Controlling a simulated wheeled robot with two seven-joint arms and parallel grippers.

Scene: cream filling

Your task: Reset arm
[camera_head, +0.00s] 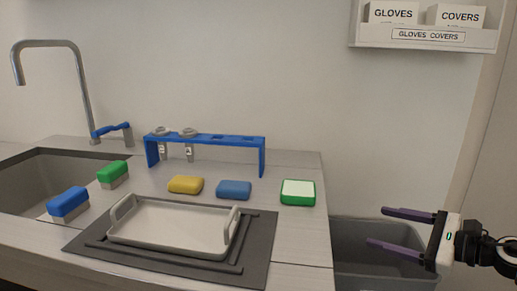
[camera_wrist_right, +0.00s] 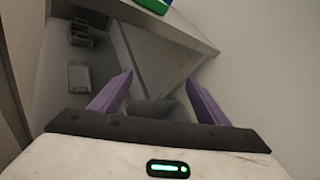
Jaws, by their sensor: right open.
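My right gripper (camera_head: 390,229) is open and empty at the right of the head view, above a grey bin (camera_head: 352,262) beside the counter. Its two purple fingers point left and stand wide apart. In the right wrist view the fingers of my right gripper (camera_wrist_right: 160,98) are spread with nothing between them. My left gripper is not in the head view.
The counter (camera_head: 300,240) holds a white tray (camera_head: 170,235) on a dark mat (camera_head: 255,255), a blue rack (camera_head: 215,138), yellow (camera_head: 185,184), blue (camera_head: 234,190) and green-white (camera_head: 298,192) blocks, and two brushes by the sink (camera_head: 35,185). A shelf (camera_head: 425,37) hangs upper right.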

